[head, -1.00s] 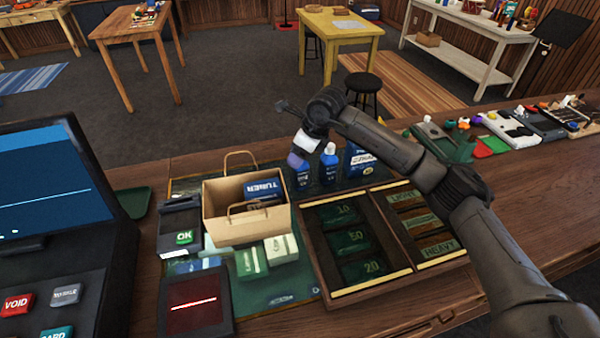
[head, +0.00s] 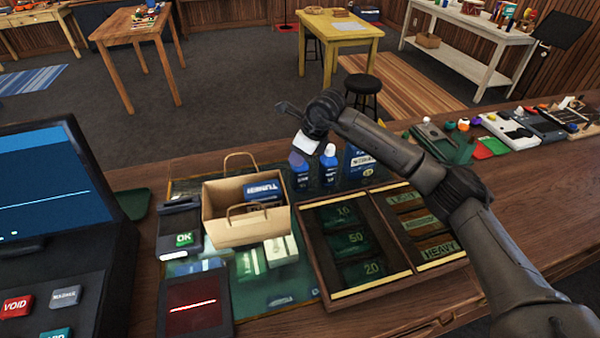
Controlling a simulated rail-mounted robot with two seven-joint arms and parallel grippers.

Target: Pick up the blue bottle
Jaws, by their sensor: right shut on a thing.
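Two small blue bottles stand side by side on the counter behind the wooden tray. The left blue bottle (head: 299,174) has my right gripper (head: 300,156) over its top, and the gripper is shut on it. The gripper hides the bottle's upper part. The other blue bottle (head: 329,164), with a white cap, stands just to its right, very close to the gripper. My right arm reaches in from the lower right, above the tray. My left gripper is not in the view.
A paper bag (head: 244,224) with a blue box inside stands left of the bottles. A dark blue box (head: 357,165) stands right of them. The wooden tray (head: 372,288) with green compartments lies in front.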

